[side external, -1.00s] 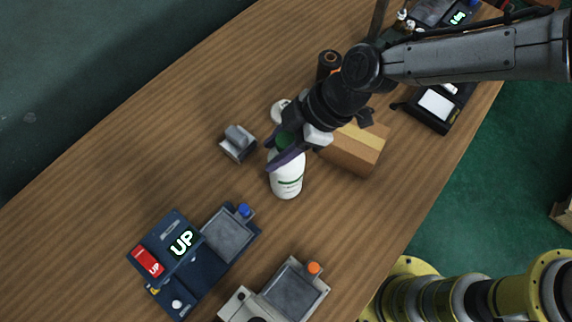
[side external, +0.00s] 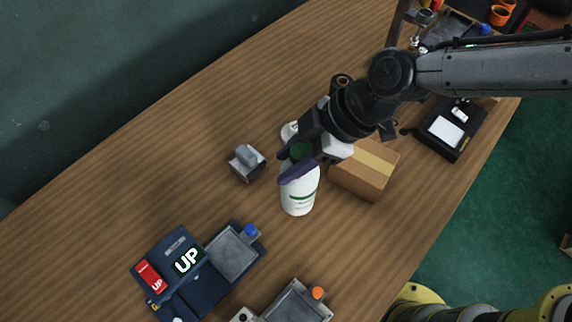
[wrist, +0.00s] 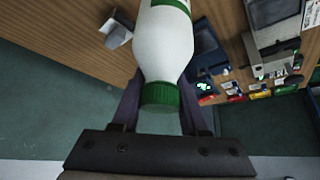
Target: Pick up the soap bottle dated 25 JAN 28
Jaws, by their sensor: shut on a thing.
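A white soap bottle (side external: 298,197) with a green cap and a green band is in the side view, upright or nearly so. My gripper (side external: 298,168) is shut on the bottle near its cap. In the wrist view the bottle (wrist: 165,45) is between the two purple fingers of my gripper (wrist: 158,105), with its green cap toward the camera. No date can be read on the bottle. I cannot tell whether its base touches the table. Another white item (side external: 289,132) is partly hidden behind my gripper.
A cardboard box (side external: 364,170) stands close right of the bottle. A small grey stand (side external: 247,163) is to its left. A blue device (side external: 183,275) reading "UP" and a pale device (side external: 295,303) are at the front. A black device (side external: 447,130) is at the right. The back-left table is clear.

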